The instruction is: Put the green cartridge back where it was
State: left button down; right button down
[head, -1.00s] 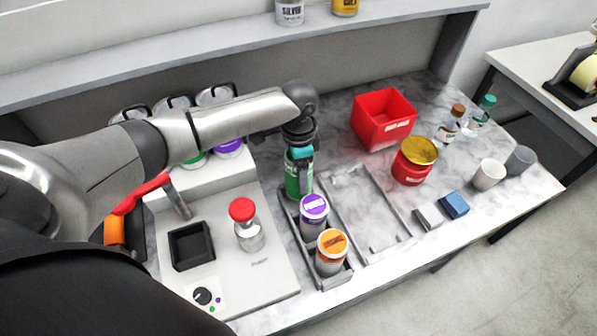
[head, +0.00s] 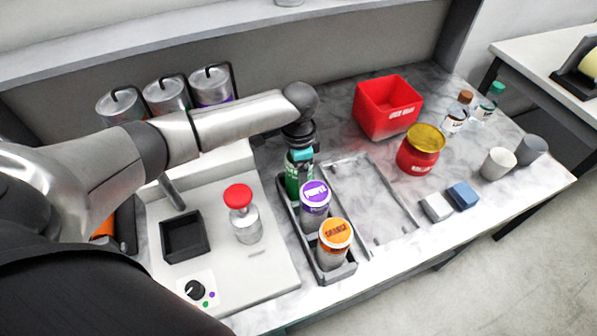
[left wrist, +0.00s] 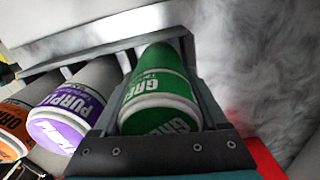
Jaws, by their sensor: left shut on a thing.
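The green cartridge (head: 292,185) stands upright at the far end of the dark cartridge rack (head: 345,272), in line behind the purple cartridge (head: 314,205) and the orange cartridge (head: 334,243). My left gripper (head: 299,155) is above it and shut on its upper part. In the left wrist view the green cartridge (left wrist: 160,88) lies between the two fingers of my left gripper (left wrist: 158,110), beside the purple cartridge (left wrist: 68,112) and orange cartridge (left wrist: 14,128). I cannot tell whether its base touches the rack floor. My right gripper is not in view.
A pale machine (head: 275,270) with a red-topped cylinder (head: 243,212) and a black square box (head: 184,237) is left of the rack. An empty grey tray (head: 375,228) lies to its right. A red bin (head: 388,107) and red jar (head: 420,150) stand farther right.

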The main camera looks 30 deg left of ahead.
pick_arm(q)
jog(key=shift+f, duration=0.3)
dwell(0.4)
grip_release()
notch_tip(320, 180, up, 14)
jog(key=shift+r+p, duration=0.1)
jog(key=shift+p, duration=0.35)
jog(key=shift+r, duration=0.55)
